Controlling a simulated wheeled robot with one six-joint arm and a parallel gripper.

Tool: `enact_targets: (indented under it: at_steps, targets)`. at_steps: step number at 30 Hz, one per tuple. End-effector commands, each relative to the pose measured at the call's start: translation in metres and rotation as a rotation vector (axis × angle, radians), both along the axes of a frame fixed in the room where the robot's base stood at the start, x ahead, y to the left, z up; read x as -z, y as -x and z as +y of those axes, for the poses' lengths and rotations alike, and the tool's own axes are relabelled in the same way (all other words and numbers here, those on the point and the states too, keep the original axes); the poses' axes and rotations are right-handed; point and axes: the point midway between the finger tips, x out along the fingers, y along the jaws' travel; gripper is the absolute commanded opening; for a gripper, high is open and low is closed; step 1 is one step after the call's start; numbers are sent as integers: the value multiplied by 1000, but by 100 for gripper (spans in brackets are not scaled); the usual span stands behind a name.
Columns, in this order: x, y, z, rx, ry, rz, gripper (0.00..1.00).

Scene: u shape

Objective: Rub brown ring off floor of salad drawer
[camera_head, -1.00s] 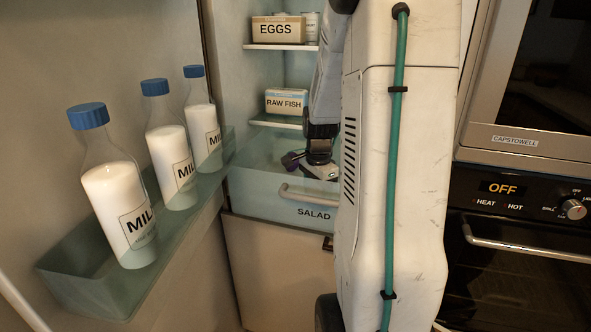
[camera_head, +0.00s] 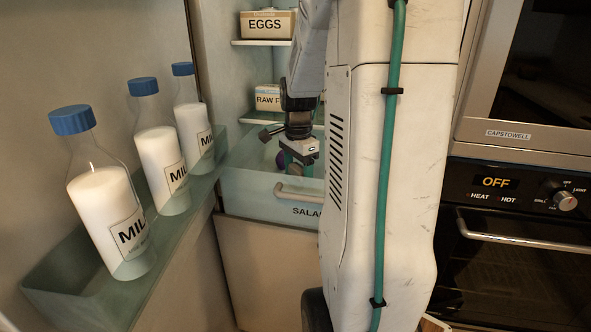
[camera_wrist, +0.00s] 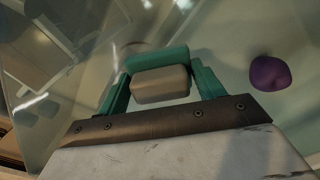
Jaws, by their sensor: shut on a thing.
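The salad drawer (camera_head: 245,188) is the pale, clear bin at the bottom of the fridge, with a bar handle and a SALAD label. My gripper (camera_head: 297,168) points down into it, behind its front wall. In the wrist view my gripper (camera_wrist: 160,78) has its teal fingers shut on a beige and teal block (camera_wrist: 160,86), which looks like a sponge. A round purple vegetable (camera_wrist: 270,73) lies to the right of the fingers, apart from them. I cannot make out a brown ring; the block and gripper hide part of the drawer floor.
Shelves above hold an EGGS box (camera_head: 267,24) and a partly hidden RAW FISH box (camera_head: 267,97). Three milk bottles (camera_head: 105,205) stand in the open door's rack (camera_head: 60,290) at left. An oven (camera_head: 520,240) is at right.

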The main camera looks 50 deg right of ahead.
Motion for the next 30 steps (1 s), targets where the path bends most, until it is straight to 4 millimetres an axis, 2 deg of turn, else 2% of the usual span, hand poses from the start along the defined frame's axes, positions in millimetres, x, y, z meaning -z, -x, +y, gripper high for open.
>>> enact_targets:
  at_steps: [8,24,30]
  targets:
    - [-20,-1,2,-4,0,0,46]
    - [-21,-1,2,-4,0,0,46]
    - [-20,-2,23,-7,0,0,46]
